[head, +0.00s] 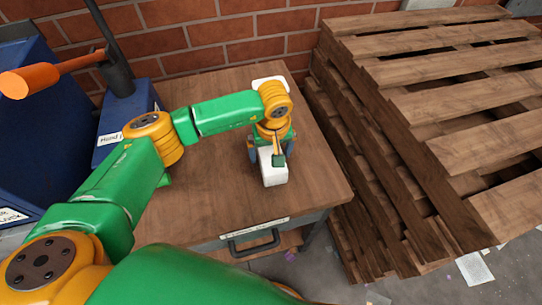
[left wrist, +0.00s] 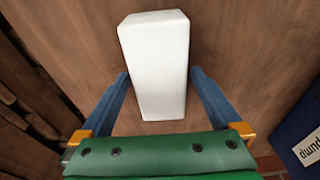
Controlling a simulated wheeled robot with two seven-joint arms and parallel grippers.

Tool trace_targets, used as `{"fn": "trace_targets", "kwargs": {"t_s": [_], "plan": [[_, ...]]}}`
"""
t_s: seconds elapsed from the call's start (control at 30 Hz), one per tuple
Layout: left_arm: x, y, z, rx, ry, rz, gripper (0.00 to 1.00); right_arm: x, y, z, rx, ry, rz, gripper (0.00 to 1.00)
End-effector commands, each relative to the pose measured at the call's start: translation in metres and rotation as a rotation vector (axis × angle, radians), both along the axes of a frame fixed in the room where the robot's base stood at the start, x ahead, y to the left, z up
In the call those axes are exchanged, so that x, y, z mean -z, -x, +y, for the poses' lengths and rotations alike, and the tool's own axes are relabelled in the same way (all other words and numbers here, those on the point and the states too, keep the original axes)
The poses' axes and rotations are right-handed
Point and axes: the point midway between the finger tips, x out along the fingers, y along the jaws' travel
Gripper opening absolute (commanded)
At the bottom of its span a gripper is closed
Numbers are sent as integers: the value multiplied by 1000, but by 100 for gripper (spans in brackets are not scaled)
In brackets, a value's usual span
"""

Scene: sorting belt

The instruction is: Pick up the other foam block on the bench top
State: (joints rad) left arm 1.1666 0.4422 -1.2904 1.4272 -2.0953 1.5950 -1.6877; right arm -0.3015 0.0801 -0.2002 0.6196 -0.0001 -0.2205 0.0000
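A white foam block (head: 274,175) stands on the wooden bench top (head: 210,195), near its front right part. My left gripper (head: 270,153) is over this block, with its blue fingers apart. In the left wrist view the white block (left wrist: 155,60) lies between the two fingertips of the left gripper (left wrist: 160,73). A narrow gap shows on each side, so the fingers are not closed on it. A second white object (head: 263,83) lies at the back of the bench, partly hidden behind my left arm. My right gripper is not in view.
A stack of wooden pallets (head: 440,120) stands right of the bench. A blue box with an orange-handled lever (head: 45,75) stands at the left. A brick wall (head: 240,35) closes off the back. The bench front has a drawer handle (head: 253,243).

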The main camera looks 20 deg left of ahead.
Motion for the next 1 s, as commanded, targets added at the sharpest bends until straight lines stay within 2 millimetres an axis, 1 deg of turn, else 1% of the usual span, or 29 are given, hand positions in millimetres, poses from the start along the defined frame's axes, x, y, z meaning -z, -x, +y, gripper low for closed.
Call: {"fn": "trace_targets", "kwargs": {"t_s": [0.03,0.07,0.1,0.17,0.2,0.27,0.47,0.57,0.67,0.73,0.77,0.97,1.0], "plan": [[0,0,0,0,0,0,84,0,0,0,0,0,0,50],[0,0,0,0,0,0,76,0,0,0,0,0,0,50],[0,0,0,0,0,0,65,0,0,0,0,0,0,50],[0,0,0,0,1,0,49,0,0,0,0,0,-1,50],[0,0,0,0,1,1,38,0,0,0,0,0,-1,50],[0,0,0,0,1,0,23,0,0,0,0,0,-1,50],[-1,0,0,0,1,0,22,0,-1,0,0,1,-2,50],[-5,0,-1,0,2,0,22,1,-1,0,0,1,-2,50],[-18,-1,-1,0,2,-3,22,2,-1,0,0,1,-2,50],[-33,-1,-1,3,2,-4,22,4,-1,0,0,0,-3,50],[-39,6,-1,4,4,-5,22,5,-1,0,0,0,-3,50],[-92,53,-2,6,0,-8,23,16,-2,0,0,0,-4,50],[-95,67,-3,6,0,-6,23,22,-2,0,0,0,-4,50]]}}
